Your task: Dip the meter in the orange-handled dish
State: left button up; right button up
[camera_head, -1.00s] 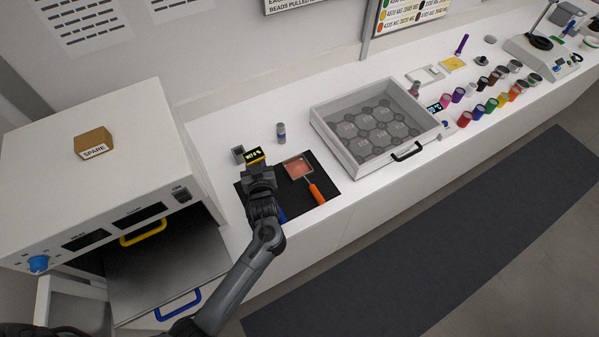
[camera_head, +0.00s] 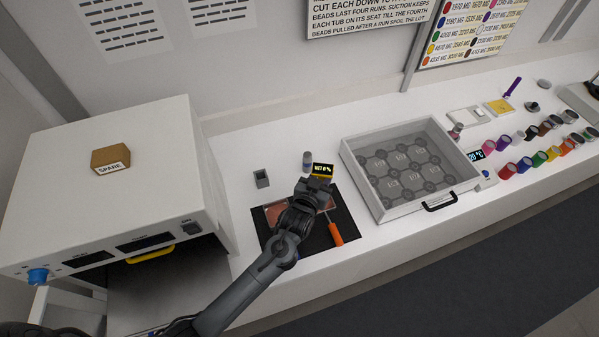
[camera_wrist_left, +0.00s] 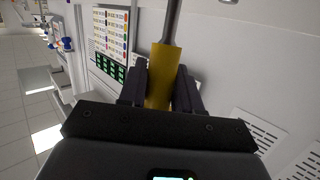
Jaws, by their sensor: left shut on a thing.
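The yellow meter (camera_head: 322,170) has a dark display that reads "WET 0 %". My left gripper (camera_head: 316,186) is shut on it; the left wrist view shows the yellow body (camera_wrist_left: 160,78) between the fingers and a grey probe running out of the top of the picture. The probe tip is hidden. The orange-handled dish (camera_head: 333,204) lies on the black mat (camera_head: 345,221); my gripper and wrist cover most of it, and its orange handle shows to the front. I cannot tell whether the probe touches it. Another reddish dish (camera_head: 275,213) lies left of my wrist.
A small grey holder (camera_head: 262,178) and a grey jar (camera_head: 307,161) stand behind the mat. A white drawer-like tray (camera_head: 420,204) stands to the right, with several coloured jars (camera_head: 525,164) beyond. A white oven (camera_head: 60,185) carrying a "SPARE" box (camera_head: 111,158) is at the left.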

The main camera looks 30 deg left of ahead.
pick_arm(q)
jog(key=shift+w+r, duration=0.1)
jog(key=shift+w, duration=0.2)
jog(key=shift+s+d, duration=0.1)
jog(key=shift+s, duration=0.2)
jog(key=shift+p, duration=0.3)
jog(key=shift+f+b, duration=1.4)
jog(key=shift+f, duration=0.65)
jog(key=shift+f+b, duration=1.75)
jog(key=shift+f, duration=1.05)
